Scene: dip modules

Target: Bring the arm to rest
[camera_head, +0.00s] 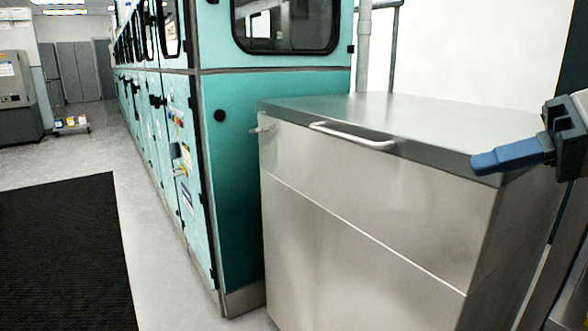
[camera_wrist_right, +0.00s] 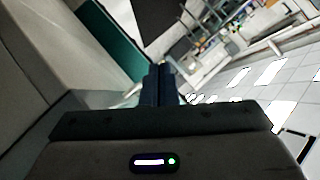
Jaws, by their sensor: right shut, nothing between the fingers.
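My right gripper (camera_head: 512,155) comes in from the right edge of the head view. Its blue fingers point left, in front of the right end of a steel cabinet's top. The fingers are together with nothing between them. In the right wrist view the gripper (camera_wrist_right: 159,78) shows its two dark blue fingers side by side, closed and empty. Most of the right arm is outside the head view. My left gripper is not in either view.
The steel cabinet (camera_head: 350,235) with a white handle (camera_head: 352,136) stands close at the right. A teal machine (camera_head: 236,180) runs back beside it. A black mat (camera_head: 65,260) lies on the floor at left. The grey aisle floor (camera_head: 150,210) is clear.

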